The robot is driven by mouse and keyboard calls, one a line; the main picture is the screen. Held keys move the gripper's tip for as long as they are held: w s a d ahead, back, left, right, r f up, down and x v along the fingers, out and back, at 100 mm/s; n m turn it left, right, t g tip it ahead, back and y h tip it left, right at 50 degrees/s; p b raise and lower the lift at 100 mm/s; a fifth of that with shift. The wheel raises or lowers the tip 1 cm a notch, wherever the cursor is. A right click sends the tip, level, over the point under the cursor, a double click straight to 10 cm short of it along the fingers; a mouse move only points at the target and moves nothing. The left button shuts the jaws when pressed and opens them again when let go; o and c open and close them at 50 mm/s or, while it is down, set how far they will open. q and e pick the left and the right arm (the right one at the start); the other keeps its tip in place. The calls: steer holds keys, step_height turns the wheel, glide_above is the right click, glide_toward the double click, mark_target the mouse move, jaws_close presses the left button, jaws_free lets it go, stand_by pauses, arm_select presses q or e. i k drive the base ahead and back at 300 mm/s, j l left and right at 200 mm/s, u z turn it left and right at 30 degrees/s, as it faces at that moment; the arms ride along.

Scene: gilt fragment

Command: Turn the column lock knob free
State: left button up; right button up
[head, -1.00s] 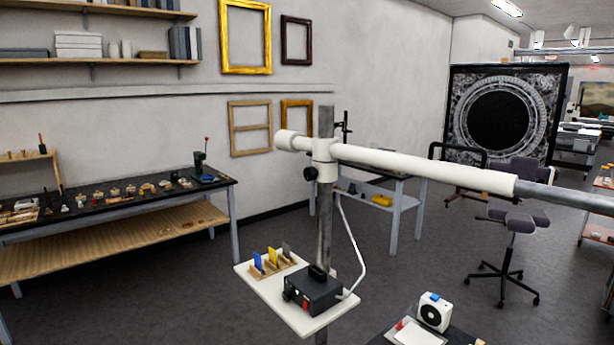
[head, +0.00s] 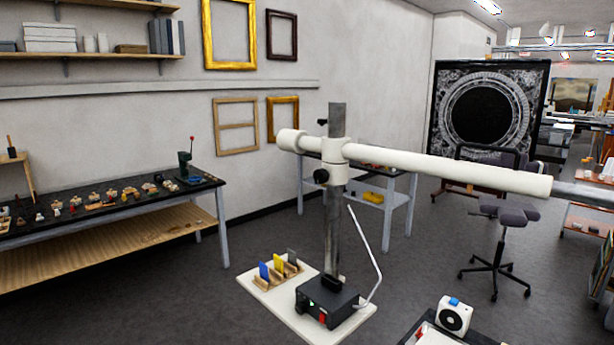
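A grey metal column (head: 334,225) rises from behind a small black control box (head: 327,303) in the head view. A white clamp collar (head: 335,163) sits around the column and carries a long white horizontal arm (head: 440,168) that runs to the right. A black knob (head: 321,176) sticks out of the collar's lower left side, and I take it for the column lock knob. Another small dark knob (head: 322,122) shows near the column top. I cannot tell whether the lock knob is tight or loose. Neither of my grippers is in view.
A white shelf board (head: 262,297) holds the control box and a rack of coloured cards (head: 278,266). A white device (head: 454,315) stands at lower right. A workbench (head: 110,205) is at left, an office chair (head: 500,225) at right.

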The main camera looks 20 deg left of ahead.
mark_target(320, 175)
steer(key=i+j+z, duration=0.15)
steer(key=j, duration=1.45)
steer(key=j+z, duration=0.2)
steer(key=j, duration=1.4)
steer(key=i, duration=0.05)
